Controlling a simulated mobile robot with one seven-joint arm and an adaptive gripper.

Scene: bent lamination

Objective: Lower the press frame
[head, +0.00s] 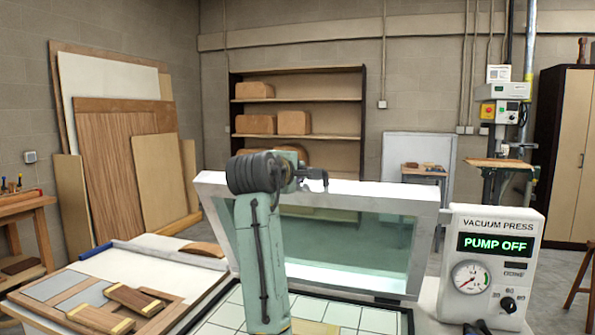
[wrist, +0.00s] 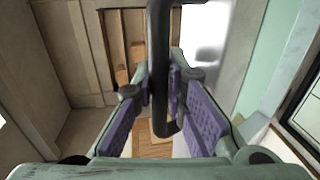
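The press frame (head: 408,208) is a white-grey frame with a greenish see-through sheet (head: 345,248), tilted up above the gridded press bed (head: 343,315) in the head view. My gripper (head: 313,180) is at the top edge of the frame, partly hidden behind my arm. In the wrist view, a black bar handle (wrist: 159,60) runs between the purple pads of my gripper (wrist: 162,105). The frame's hinge is not visible.
The vacuum press box (head: 495,262) at the right reads PUMP OFF, with a gauge and a knob. A side table (head: 190,280) at the left holds wood strips and panels. Shelves (head: 300,100) and leaning boards (head: 115,150) stand at the back.

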